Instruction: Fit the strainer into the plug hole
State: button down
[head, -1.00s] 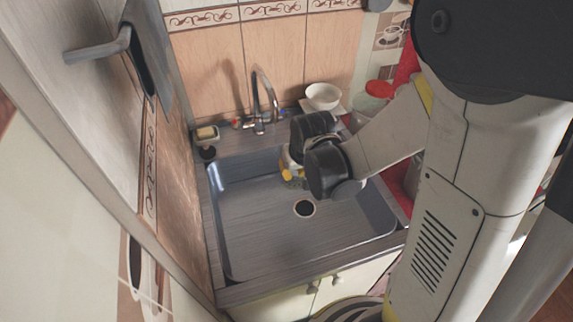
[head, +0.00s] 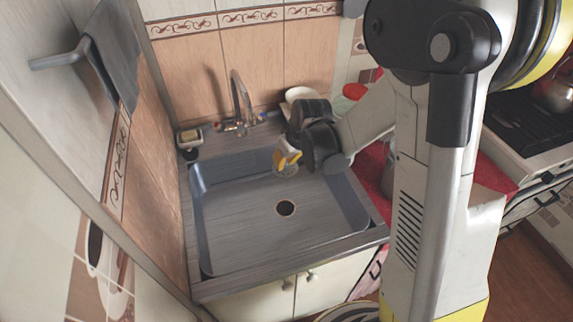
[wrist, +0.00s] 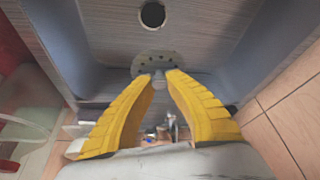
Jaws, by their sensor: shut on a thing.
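The strainer (wrist: 157,62) is a grey perforated disc with a small knob in the middle. My gripper (wrist: 158,76) has its yellow fingers shut on the knob. In the head view, my gripper (head: 288,160) is over the back part of the grey sink (head: 240,220), with the strainer (head: 287,171) just below the fingertips. The plug hole (head: 285,208) is a dark, uncovered round opening in the sink floor, nearer the front than the strainer. In the wrist view, the plug hole (wrist: 152,14) shows at the top, apart from the strainer.
A white bowl (head: 300,95) is behind my gripper. A stove (head: 535,120) is at the right. The sink floor is otherwise clear.

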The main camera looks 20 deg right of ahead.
notch_tip(320, 180, down, 18)
jog(key=b, duration=1.2)
jog(key=shift+f, duration=1.15)
jog(key=shift+f, duration=0.85)
dwell(1.0)
jog(key=c, duration=1.4)
grip_release()
jog(key=shift+r, duration=0.1)
notch_tip(320, 180, up, 8)
jog(key=p, duration=0.5)
